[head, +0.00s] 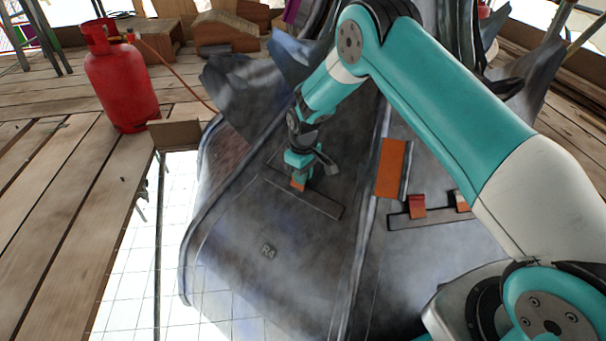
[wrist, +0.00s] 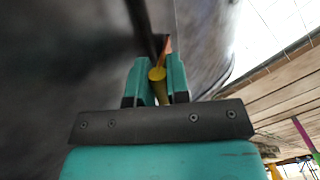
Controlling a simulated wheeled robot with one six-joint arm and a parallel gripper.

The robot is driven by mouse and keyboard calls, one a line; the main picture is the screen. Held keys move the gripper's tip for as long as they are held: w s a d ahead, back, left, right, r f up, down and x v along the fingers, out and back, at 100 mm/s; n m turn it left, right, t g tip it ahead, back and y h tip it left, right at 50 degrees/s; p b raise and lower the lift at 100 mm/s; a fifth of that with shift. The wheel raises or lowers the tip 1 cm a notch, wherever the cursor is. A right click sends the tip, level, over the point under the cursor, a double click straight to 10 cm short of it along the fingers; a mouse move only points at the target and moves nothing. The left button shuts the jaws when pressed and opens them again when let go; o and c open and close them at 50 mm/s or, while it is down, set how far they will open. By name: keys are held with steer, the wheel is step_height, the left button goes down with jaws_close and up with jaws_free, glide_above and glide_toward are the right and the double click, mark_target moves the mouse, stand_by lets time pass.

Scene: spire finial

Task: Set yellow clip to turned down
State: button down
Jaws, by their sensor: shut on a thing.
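My gripper (wrist: 160,82) is shut on the yellow clip (wrist: 157,74), which shows as a small yellow piece between the two teal fingers in the wrist view. In the head view my gripper (head: 298,174) is low over the dark strip (head: 318,203) on the left grey metal panel (head: 270,225). The yellow clip cannot be made out there. A small orange piece (head: 297,185) shows at the fingertips, and an orange piece (wrist: 167,46) also shows just beyond them in the wrist view. Whether the clip is up or turned down cannot be told.
A second dark strip (head: 440,218) on the right panel bears a red clip (head: 417,206) and an orange clip (head: 461,201). An orange plate (head: 391,168) stands by the raised seam. A red gas bottle (head: 121,80) with a hose stands on the planks at back left.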

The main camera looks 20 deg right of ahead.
steer(key=shift+w+d+f+g+y+p, duration=0.1)
steer(key=shift+w+d+g+y+p, duration=0.15)
steer(key=shift+g+y+p, duration=0.25)
steer(key=shift+s, duration=0.1)
steer(key=c, duration=1.1)
jaws_free()
step_height(320, 180, up, 17)
steer(key=w+d+p, duration=0.1)
steer(key=d+p, duration=0.1)
steer(key=p, duration=0.4)
steer(key=shift+w+d, duration=0.25)
steer(key=shift+w, duration=0.1)
steer(key=shift+o, duration=0.5)
